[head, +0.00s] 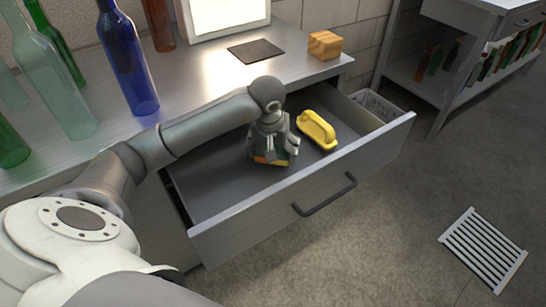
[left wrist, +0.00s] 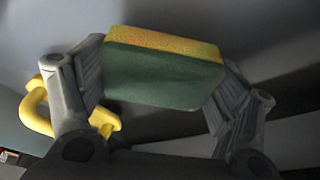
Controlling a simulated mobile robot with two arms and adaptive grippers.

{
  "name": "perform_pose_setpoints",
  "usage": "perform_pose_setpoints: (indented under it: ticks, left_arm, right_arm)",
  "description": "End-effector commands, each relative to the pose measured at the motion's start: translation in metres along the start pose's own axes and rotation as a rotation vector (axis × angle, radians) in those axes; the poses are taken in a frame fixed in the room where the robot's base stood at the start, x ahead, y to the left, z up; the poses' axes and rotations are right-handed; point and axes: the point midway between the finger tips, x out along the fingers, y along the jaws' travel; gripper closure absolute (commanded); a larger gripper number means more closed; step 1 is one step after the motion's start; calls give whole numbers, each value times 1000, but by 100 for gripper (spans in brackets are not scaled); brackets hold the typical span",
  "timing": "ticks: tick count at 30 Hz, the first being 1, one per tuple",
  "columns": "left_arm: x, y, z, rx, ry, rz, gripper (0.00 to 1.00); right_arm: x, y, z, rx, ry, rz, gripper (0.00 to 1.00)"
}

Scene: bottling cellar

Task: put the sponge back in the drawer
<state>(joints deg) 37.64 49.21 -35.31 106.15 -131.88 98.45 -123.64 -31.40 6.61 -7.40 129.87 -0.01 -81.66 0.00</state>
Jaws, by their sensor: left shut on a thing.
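The sponge (left wrist: 165,72), green with a yellow layer, is between the two fingers of my left gripper (left wrist: 165,85) in the left wrist view. In the head view the left gripper (head: 272,154) points down inside the open drawer (head: 222,185), and a strip of the sponge (head: 270,161) shows below its fingers. The gripper is shut on the sponge. I cannot tell whether the sponge touches the drawer floor. My right gripper is in neither view.
A yellow-handled brush (head: 317,130) lies in the drawer to the right of the gripper; its yellow handle (left wrist: 38,110) shows in the left wrist view. Several bottles, including a blue one (head: 128,65), stand on the counter (head: 195,75). A wooden block (head: 325,45) sits near its right end.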

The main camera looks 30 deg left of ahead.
Motion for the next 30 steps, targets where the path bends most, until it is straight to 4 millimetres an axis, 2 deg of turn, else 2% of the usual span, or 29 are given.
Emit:
perform_pose_setpoints:
  ticks: [1,5,19,20,23,30]
  left_arm:
    - [11,0,4,0,-6,-1,39]
    - [25,0,8,0,-3,0,39]
    - [27,0,8,1,-1,-1,39]
    - [27,0,8,1,-1,-1,13]
    - [26,0,8,1,-1,-1,0]
    - [26,0,8,1,-1,-1,0]
  right_arm:
    - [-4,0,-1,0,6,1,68]
    - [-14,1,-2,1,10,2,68]
    - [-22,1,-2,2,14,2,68]
    - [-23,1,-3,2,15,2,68]
    - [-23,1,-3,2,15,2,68]
    - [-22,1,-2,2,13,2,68]
